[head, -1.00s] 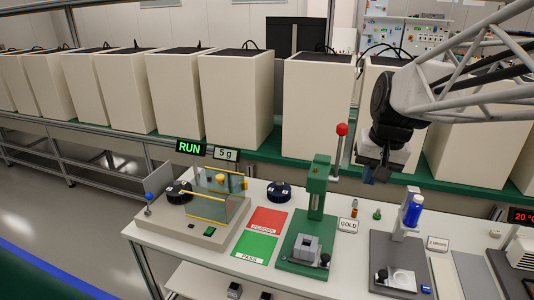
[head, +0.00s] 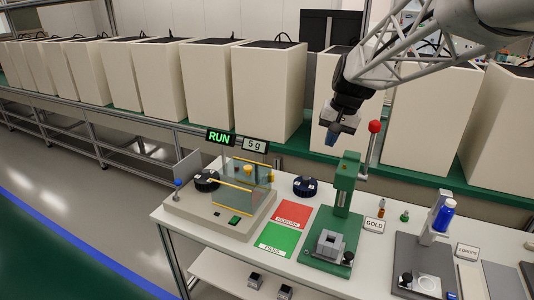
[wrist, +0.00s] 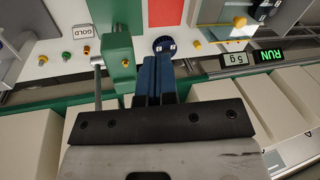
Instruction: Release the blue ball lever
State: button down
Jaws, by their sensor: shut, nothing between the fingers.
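The blue ball lever (head: 178,183) stands upright on the left end of the beige balance base (head: 205,222), beside a black knob (head: 206,180). Its ball is small, on a thin stem, and nothing touches it. I cannot make it out in the wrist view. My gripper (head: 330,148) is shut and empty, pointing down. It hangs high in front of the white cabinets, well to the right of the blue ball lever. Its blue fingers (wrist: 154,72) lie together in the wrist view.
A green press (head: 345,190) with a red ball lever (head: 374,127) stands close to the right of my gripper. A glass enclosure (head: 248,182) and lit RUN and 5 g displays (head: 219,138) rise between my gripper and the blue ball lever. Red and green pads (head: 279,238) lie flat.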

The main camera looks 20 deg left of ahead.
aim_at(177, 188)
jog(key=w+a+f+g, duration=0.1)
jog(key=w+a+f, duration=0.15)
jog(key=a, duration=0.55)
jog(key=w+a+f+n, duration=0.1)
jog(key=w+a+f, duration=0.15)
jog(key=a, duration=0.65)
jog(key=w+a+f+g, duration=0.1)
jog(key=w+a+f, duration=0.15)
jog(key=a, duration=0.55)
jog(key=s+a+f, duration=0.1)
jog(key=a+f, duration=0.3)
jog(key=a, duration=0.4)
jog(key=s+a+f+n, duration=0.1)
jog(key=a+f, duration=0.4)
jog(key=a, duration=0.2)
jog(key=a+f+g, duration=0.1)
jog(key=a+f, duration=0.3)
jog(key=a, duration=0.4)
jog(key=shift+s+a+f+n+y, duration=0.3)
jog(key=shift+s+a+y, duration=0.05)
jog(key=shift+s+y, duration=0.05)
jog(key=shift+f, duration=0.15)
jog(key=x, duration=1)
jog(key=shift+s, duration=0.15)
jog(key=shift+s+a+r, duration=0.25)
jog(key=shift+s+a, duration=0.45)
jog(key=shift+a, duration=0.3)
jog(key=shift+s+a, duration=0.4)
jog(key=shift+a, duration=0.2)
